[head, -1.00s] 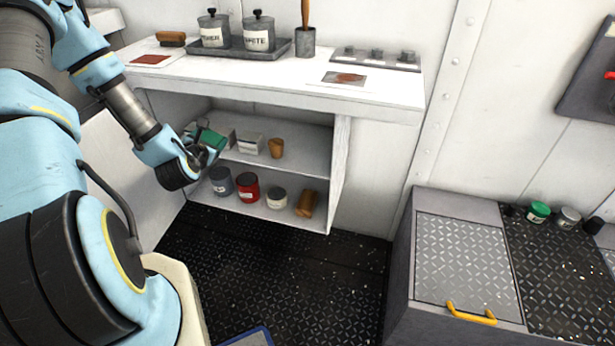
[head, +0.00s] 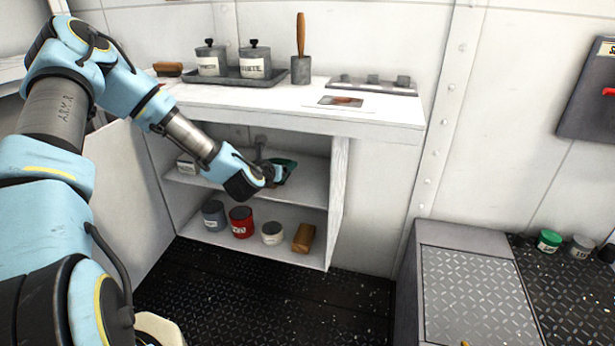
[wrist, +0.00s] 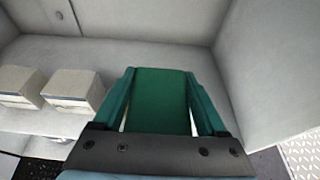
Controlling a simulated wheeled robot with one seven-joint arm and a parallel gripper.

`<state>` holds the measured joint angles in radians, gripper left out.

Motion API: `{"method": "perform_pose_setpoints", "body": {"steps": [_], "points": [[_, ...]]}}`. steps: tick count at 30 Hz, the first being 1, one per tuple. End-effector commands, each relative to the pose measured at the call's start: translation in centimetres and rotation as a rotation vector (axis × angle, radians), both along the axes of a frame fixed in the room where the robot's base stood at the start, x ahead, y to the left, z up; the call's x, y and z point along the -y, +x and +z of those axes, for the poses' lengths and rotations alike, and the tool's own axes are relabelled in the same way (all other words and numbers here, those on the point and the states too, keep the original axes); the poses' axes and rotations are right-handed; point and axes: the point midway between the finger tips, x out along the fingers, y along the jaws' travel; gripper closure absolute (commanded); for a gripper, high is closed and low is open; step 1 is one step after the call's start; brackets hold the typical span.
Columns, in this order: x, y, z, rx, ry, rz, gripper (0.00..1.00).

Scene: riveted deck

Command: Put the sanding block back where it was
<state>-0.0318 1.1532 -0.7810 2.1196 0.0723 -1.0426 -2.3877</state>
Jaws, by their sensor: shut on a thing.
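My gripper (head: 272,172) is inside the open cabinet, over the right part of the upper shelf (head: 312,190). It is shut on a dark green block (wrist: 160,102), which I take to be the sanding block. In the wrist view the block lies between the two green fingers of my gripper (wrist: 160,76). In the head view only a little of the green block (head: 287,168) shows past the gripper. Whether it touches the shelf I cannot tell.
Two pale boxes (wrist: 18,87) (wrist: 72,89) stand on the upper shelf, left of the block. The cabinet's right wall (head: 338,195) is close. Below are a grey can (head: 214,214), a red can (head: 241,222), a pale-labelled can (head: 272,233) and a brown block (head: 304,238).

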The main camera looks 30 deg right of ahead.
Motion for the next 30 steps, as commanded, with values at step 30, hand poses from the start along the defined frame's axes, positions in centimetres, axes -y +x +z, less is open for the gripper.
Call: {"method": "perform_pose_setpoints", "body": {"steps": [30], "points": [[8.9, 0.3, -6.8, 0.002, 0.002, -0.002, 0.86]]}}
